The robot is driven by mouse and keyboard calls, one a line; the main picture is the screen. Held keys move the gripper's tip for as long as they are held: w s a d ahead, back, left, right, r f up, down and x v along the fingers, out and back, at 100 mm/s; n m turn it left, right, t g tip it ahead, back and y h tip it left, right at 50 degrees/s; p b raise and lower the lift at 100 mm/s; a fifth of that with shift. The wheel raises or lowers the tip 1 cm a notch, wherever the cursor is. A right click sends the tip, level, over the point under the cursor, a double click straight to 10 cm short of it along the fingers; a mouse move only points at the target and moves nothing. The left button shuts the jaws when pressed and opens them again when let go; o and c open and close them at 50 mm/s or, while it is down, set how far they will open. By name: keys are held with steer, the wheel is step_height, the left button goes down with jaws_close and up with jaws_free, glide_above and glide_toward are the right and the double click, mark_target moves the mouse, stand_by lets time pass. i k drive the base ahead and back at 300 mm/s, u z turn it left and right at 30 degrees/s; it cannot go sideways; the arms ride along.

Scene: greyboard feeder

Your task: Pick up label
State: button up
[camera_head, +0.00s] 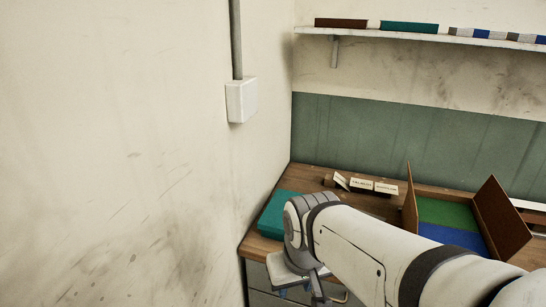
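Several small white labels with dark print stand near the back of the wooden desk, in front of the green wall panel. The left label (340,181) is tilted, the middle label (361,184) and the right label (386,188) sit more level. They appear to rest on dark brown holders; the print is too small to read surely. My white arm reaches in from the lower right and bends down at the desk's front left. My gripper (300,284) seems to be at the lower end, partly hidden by the arm and low in the picture. Its fingers' opening is unclear. It is apart from the labels.
A teal box or book (275,215) lies on the desk (313,178) at left, beside the wall. An open brown box (503,220) with green and blue contents stands at right, partly behind my arm. A shelf (420,37) with books runs above.

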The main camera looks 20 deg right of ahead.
mark_target(342, 181)
steer(key=u, duration=0.15)
steer(key=k, duration=0.35)
steer(key=z, duration=0.65)
steer(key=i, duration=0.85)
steer(key=z, duration=0.3)
